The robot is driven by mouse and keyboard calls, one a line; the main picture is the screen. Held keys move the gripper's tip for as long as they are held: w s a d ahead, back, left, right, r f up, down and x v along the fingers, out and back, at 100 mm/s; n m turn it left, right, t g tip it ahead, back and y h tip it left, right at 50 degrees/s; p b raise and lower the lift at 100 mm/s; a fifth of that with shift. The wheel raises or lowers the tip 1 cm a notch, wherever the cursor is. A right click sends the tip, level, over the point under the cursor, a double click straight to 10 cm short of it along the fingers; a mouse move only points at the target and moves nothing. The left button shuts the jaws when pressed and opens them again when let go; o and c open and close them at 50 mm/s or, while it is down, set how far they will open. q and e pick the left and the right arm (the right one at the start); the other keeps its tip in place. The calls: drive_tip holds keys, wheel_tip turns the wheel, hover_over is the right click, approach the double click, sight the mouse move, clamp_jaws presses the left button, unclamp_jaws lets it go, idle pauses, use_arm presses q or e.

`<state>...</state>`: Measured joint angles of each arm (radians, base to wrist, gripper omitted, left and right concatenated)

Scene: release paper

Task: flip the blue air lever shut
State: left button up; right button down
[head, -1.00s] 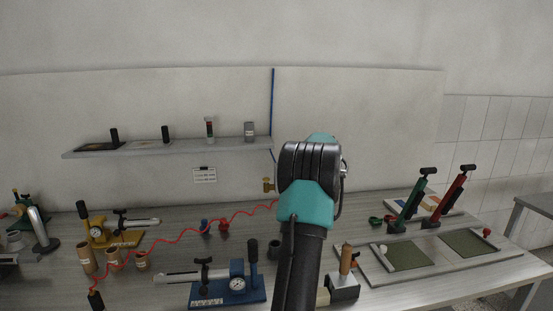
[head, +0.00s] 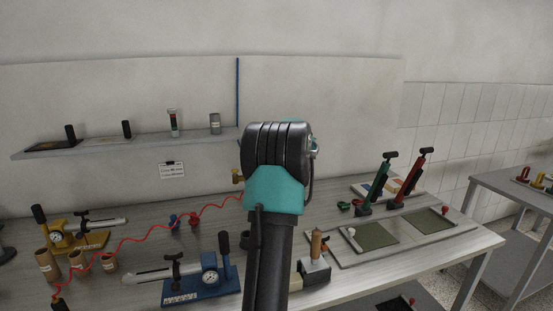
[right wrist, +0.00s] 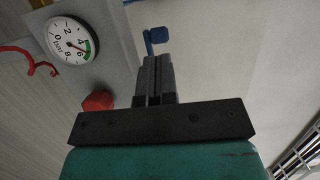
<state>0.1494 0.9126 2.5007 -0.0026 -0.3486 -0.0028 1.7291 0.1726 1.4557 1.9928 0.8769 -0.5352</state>
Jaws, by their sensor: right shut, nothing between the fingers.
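The blue air lever (right wrist: 156,37) shows in the right wrist view, just beyond my right fingertips, with its stem running down beside them. My right gripper (right wrist: 157,62) is shut and empty, close to the lever; I cannot tell whether they touch. A round pressure gauge (right wrist: 69,40) on a grey plate sits to the left, with a red knob (right wrist: 97,101) below it. In the head view my right arm hides the gripper and the lever. A blue pipe (head: 238,90) runs down the wall to a brass fitting (head: 238,176) beside my arm. My left gripper is in neither view.
A red hose (head: 130,239) crosses the bench to the wall. A blue gauge stand (head: 202,287) lies left of my arm and a yellow one (head: 75,245) farther left. Green (head: 375,188) and red (head: 411,178) levered tools stand at the right. A shelf (head: 150,143) hangs on the wall.

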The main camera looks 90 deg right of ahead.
drive_tip(key=v, duration=0.8)
drive_tip(key=shift+w+a, duration=0.2)
drive_tip(key=shift+a, duration=0.25)
